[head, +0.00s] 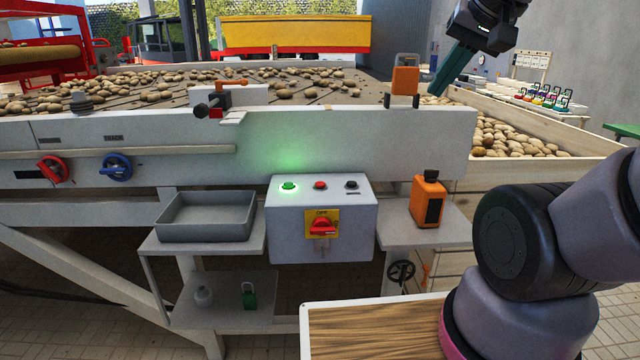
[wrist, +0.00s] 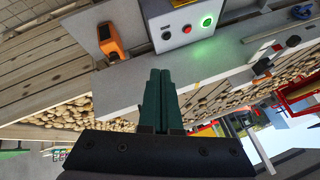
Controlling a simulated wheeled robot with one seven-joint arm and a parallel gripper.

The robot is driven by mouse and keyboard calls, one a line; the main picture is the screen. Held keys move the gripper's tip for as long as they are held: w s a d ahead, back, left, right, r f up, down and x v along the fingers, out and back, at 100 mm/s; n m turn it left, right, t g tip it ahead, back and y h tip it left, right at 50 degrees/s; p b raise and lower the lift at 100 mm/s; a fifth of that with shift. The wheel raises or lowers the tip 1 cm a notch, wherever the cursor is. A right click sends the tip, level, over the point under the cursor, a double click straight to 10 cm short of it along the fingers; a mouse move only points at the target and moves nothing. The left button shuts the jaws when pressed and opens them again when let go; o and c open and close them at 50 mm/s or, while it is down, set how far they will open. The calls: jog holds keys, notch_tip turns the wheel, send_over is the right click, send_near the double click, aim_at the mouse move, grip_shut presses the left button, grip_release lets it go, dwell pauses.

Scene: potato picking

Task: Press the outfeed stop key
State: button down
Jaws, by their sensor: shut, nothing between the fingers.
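A pale grey control box (head: 285,230) is fixed at the front of the conveyor table. Its top has a lit green button (head: 289,187), a red button (head: 320,186) and a black button (head: 351,186). A red rotary switch (head: 321,227) on a yellow plate is on its front. Labels are too small to read. The box also shows upside down in the wrist view (wrist: 180,45), with the red button (wrist: 187,29) in the middle. My gripper (head: 437,92) is shut and empty, its green fingers pointing down, up and right of the box and apart from it.
An orange device (head: 428,201) stands on the shelf right of the box, and a grey tray (head: 206,216) left of it. An upright orange piece (head: 405,80) stands on the table edge near my gripper. Potatoes fill a wooden crate (head: 545,110) at right. Space above the box is clear.

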jog(key=w+f+n+g+h, duration=0.2)
jog(key=w+f+n+h, duration=0.15)
jog(key=w+n, duration=0.3)
jog(key=n+t+h, duration=0.3)
jog(key=n, duration=1.7)
send_over(318, 185)
notch_tip(318, 185, down, 15)
jog(key=shift+m+y, duration=0.25)
jog(key=shift+f, duration=4.3)
jog(key=shift+f, duration=0.15)
jog(key=shift+f, duration=0.25)
